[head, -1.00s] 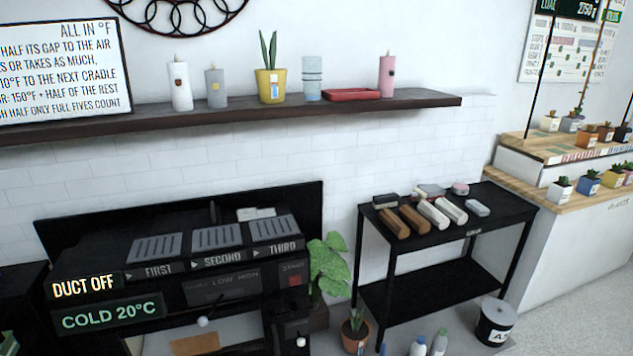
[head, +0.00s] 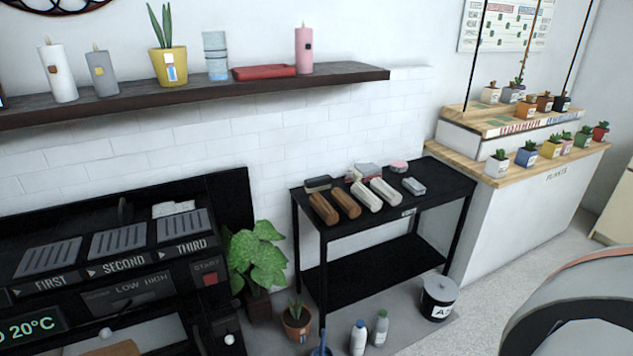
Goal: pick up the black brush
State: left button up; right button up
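A small dark block with a paler lower edge (head: 318,183), which looks like the black brush, lies at the back left of the black side table (head: 434,182). Brown logs lie just in front of it and pale logs to its right. It is small in the head view, so its bristles are hard to make out. Neither of my grippers shows in the head view.
A grey block (head: 414,186) lies at the table's right. A leafy plant (head: 255,258) and the black three-slot unit (head: 118,240) stand left of it. A black bin (head: 438,297), bottles (head: 358,338) and a potted plant (head: 296,323) stand on the floor around the table.

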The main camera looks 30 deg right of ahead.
aim_at(323, 182)
jog(key=l+u, duration=0.15)
jog(key=l, duration=0.35)
jog(key=l+u, duration=0.15)
jog(key=l, duration=0.35)
jog(key=k+l+u, duration=0.15)
jog(key=l, duration=0.3)
jog(key=l+u, duration=0.15)
jog(key=l, duration=0.35)
jog(key=k+l+u, duration=0.15)
jog(key=l, duration=0.3)
jog(key=k+l+u, duration=0.2)
jog(key=l, duration=0.3)
jog(key=l+u, duration=0.15)
jog(key=l, duration=0.25)
jog(key=k+l+u, duration=0.15)
jog(key=l, duration=0.3)
jog(key=k, duration=0.1)
